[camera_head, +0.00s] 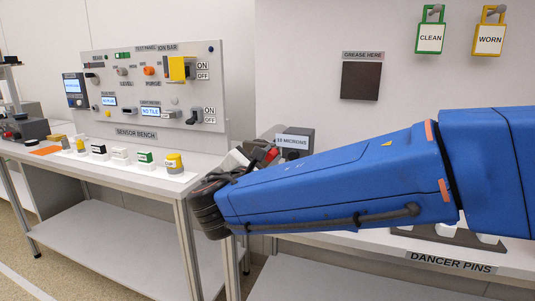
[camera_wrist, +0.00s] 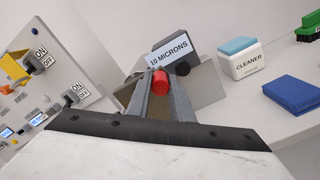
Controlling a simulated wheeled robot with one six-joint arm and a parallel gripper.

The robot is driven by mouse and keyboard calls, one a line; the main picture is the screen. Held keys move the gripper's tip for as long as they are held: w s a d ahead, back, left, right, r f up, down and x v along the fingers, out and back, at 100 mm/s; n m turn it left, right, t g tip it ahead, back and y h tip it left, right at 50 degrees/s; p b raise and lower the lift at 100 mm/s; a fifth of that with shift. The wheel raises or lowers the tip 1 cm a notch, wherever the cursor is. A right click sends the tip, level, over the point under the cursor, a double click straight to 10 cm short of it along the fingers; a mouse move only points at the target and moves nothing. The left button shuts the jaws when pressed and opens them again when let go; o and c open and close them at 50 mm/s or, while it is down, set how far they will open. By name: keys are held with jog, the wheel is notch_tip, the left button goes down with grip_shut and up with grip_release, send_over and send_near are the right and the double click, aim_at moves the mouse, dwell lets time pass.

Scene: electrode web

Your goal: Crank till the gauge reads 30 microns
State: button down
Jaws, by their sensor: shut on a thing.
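The gauge display (camera_wrist: 169,53) reads "10 MICRONS" in the wrist view, on a dark box. It also shows in the head view (camera_head: 292,141) just beyond my arm. The crank's red knob (camera_wrist: 160,84) sits between my two fingers. My gripper (camera_wrist: 163,90) is shut on this knob. In the head view the red knob (camera_head: 272,154) shows at the far side of my gripper, and my blue arm hides much of the crank's base.
A white cleaner tub (camera_wrist: 244,64) with a light blue top and a blue block (camera_wrist: 291,94) stand to the right in the wrist view. The sensor bench panel (camera_head: 150,85) stands at left. A dancer pins label (camera_head: 450,262) marks the near right bench edge.

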jog(key=shift+d+f+m, duration=0.1)
jog(key=shift+f+m, duration=0.25)
jog(key=shift+m, duration=0.25)
jog(key=c, duration=1.6)
grip_release()
jog(key=shift+o, duration=0.2)
jog(key=v, duration=1.7)
jog(key=shift+s, duration=0.2)
